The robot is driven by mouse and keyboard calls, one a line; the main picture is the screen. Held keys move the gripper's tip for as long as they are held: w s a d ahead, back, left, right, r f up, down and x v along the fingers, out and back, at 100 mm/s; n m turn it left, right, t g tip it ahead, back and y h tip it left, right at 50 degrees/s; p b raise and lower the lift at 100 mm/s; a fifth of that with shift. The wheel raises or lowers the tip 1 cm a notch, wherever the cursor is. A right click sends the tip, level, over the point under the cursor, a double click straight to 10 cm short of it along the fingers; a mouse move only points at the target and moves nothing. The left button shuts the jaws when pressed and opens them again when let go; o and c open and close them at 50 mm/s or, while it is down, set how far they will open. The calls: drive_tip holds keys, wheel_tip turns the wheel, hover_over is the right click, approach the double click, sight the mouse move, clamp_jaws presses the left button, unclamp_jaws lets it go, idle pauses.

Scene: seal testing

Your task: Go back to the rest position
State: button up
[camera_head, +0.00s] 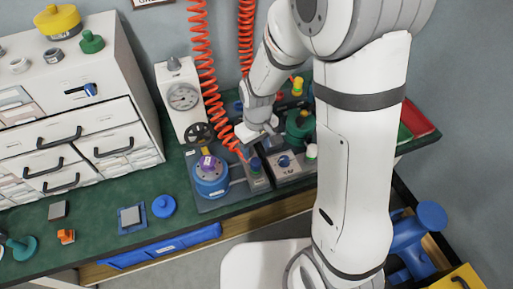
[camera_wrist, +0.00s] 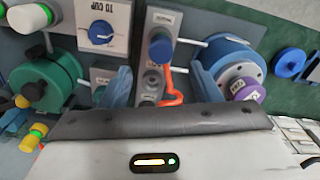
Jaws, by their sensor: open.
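My gripper (camera_head: 258,143) is at the end of my bent arm, above the test rig on the green bench. In the wrist view my gripper (camera_wrist: 162,80) is open, with its two blue-grey fingers apart. A blue knob (camera_wrist: 160,46) and an orange hose end (camera_wrist: 173,88) show between and beyond the fingers. Nothing is seen held. The blue cylinder (camera_head: 210,178) with a purple top stands left of my gripper. It also shows on the right of the wrist view (camera_wrist: 228,56). Whether the fingers touch anything cannot be told.
A gauge (camera_head: 184,97) on a white stand and red coiled hoses (camera_head: 203,60) are close on the left. A dial box (camera_head: 287,163) and a green cylinder (camera_head: 298,127) are on the right. White drawers (camera_head: 85,130) fill the left. The bench's front left holds small parts.

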idle(0.3)
drive_tip(key=s+d+r+m+t+p, duration=0.1)
drive_tip(key=s+d+r+m+p, duration=0.1)
drive_tip(key=r, duration=0.5)
drive_tip(key=s+d+r+m+t+p, duration=0.1)
drive_tip(key=s+d+r+m+p, duration=0.1)
drive_tip(key=s+d+r, duration=0.3)
drive_tip(key=s+d+r+m+p, duration=0.1)
drive_tip(key=s+d+r, duration=0.3)
drive_tip(key=r, duration=0.7)
drive_tip(key=shift+s+d+r+m+t+p, duration=0.15)
drive_tip(key=shift+s+d+m+t+p, duration=0.2)
drive_tip(key=shift+s+m, duration=0.35)
drive_tip(key=shift+a, duration=0.1)
drive_tip(key=shift+c, duration=0.3)
